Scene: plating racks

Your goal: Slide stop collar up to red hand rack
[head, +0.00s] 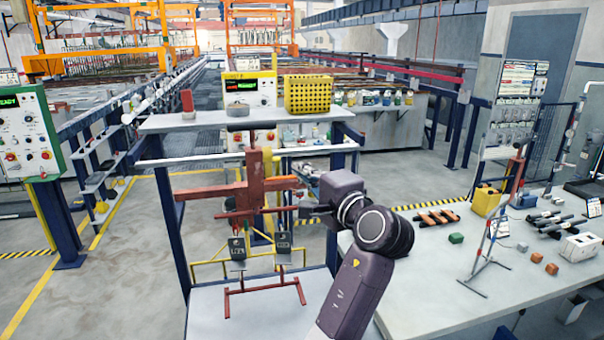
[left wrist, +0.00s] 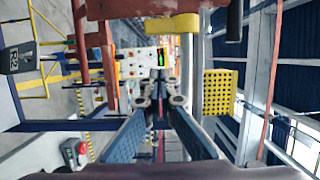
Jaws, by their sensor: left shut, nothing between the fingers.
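The red hand rack (head: 255,175) hangs upright at the white rail (head: 205,158) under the raised shelf. It shows large and sideways at the top left of the left wrist view (left wrist: 108,45). My left gripper (head: 308,178) is just right of the rack, apart from it, with its fingers pointing away from me. In the left wrist view its fingertips (left wrist: 160,92) are together with nothing between them. A yellow block (left wrist: 172,24) shows by the grey rail in that view. I cannot tell for sure which part is the stop collar. My right gripper is out of view.
A bench (head: 430,300) with tools and small blocks is at the right.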

